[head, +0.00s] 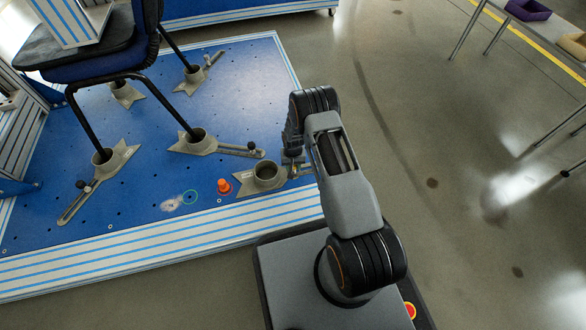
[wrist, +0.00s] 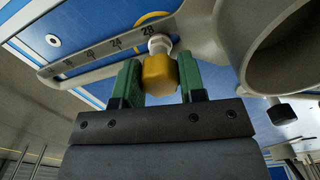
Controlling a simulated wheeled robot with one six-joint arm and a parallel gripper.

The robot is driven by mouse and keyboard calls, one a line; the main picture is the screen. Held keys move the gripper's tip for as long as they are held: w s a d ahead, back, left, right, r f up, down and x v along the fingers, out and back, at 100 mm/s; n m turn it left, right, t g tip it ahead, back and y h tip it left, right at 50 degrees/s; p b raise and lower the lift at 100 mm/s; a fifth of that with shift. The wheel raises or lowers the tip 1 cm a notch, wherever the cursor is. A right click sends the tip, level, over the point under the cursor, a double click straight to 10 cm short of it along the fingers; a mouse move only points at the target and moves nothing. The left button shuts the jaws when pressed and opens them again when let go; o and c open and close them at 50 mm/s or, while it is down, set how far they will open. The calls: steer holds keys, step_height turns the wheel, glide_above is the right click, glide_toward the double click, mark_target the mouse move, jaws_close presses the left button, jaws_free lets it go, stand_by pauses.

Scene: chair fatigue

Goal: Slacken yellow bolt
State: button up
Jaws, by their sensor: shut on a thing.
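In the wrist view the yellow bolt (wrist: 160,73) has a faceted head on a pale shank. It sits at the slotted, numbered arm (wrist: 110,50) of a grey clamp, near the mark 28. My gripper (wrist: 158,88) has its two green fingers on either side of the bolt head and is shut on it. In the head view my gripper (head: 293,165) is small and partly hidden by my arm, just right of the front clamp's round cup (head: 265,174). The yellow bolt cannot be made out there.
A dark knob (wrist: 282,113) shows beside the cup in the wrist view. Open floor (head: 430,150) lies to the right.

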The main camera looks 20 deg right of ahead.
steer(key=n, duration=0.4)
steer(key=o, duration=0.9)
steer(key=shift+m, duration=2)
steer(key=m, duration=0.4)
